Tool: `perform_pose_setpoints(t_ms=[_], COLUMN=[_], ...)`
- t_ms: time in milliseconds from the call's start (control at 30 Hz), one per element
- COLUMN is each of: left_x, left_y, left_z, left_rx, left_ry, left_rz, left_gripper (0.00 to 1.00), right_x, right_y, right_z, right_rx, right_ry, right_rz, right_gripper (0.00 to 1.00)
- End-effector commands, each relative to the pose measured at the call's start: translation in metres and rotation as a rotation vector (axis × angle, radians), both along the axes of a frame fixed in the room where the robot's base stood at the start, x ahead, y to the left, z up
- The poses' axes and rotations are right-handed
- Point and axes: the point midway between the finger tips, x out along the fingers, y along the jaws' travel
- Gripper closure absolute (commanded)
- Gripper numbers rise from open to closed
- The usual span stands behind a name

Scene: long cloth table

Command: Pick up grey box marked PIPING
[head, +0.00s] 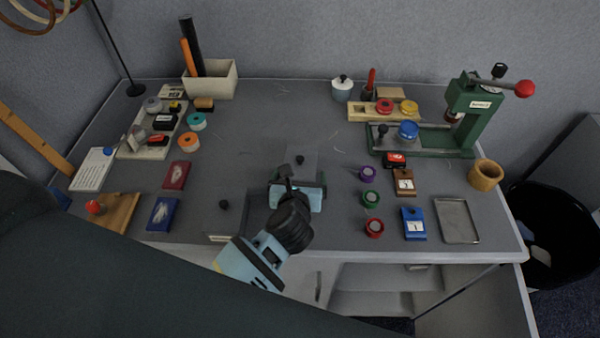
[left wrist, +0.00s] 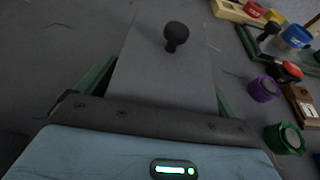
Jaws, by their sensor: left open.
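A grey box (head: 302,162) with a black knob on top is at the middle of the table. It also shows in the left wrist view (left wrist: 150,85), its grey top filling the space ahead of the gripper. A second grey box (head: 240,214) with a black knob stands at the front edge, left of my arm; it has a pale label too small to read. I cannot read PIPING on either box. My left gripper (head: 298,182) is open at the near end of the middle box, its green fingers on either side. Contact cannot be told. My right gripper is out of view.
Purple, green and red round pots (head: 371,197) stand to the right, beside brown and blue labelled blocks (head: 413,224). A green press (head: 472,112) is at the back right. Red and blue boxes (head: 163,213) lie left. The table behind the middle box is clear.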

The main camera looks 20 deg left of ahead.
Motion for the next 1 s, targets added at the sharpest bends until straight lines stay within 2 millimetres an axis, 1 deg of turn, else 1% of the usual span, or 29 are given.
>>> perform_pose_setpoints(t_ms=[133, 600, 667, 867, 1000], left_x=[-0.0002, -0.0005, -0.0005, -0.0001, 0.0004], left_y=[-0.0002, -0.0003, -0.0003, -0.0004, -0.0006], left_z=[0.0001, 0.0002, 0.0002, 0.0015, 0.0097], left_rx=[0.0, 0.0, 0.0, 0.0, -0.001], left_ry=[0.0, 0.0, 0.0, -0.002, -0.005], left_rz=[0.0, 0.0, 0.0, -0.001, 0.0], left_gripper=[0.06, 0.68, 0.75, 0.75, 0.75], right_x=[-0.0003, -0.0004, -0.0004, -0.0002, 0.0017], right_y=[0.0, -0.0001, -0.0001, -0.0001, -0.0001], right_z=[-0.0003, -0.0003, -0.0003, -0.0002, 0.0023], right_rx=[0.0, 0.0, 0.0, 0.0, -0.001], right_ry=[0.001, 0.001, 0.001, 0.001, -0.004], right_rz=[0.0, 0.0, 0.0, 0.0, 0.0], right_gripper=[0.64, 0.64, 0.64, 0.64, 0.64])
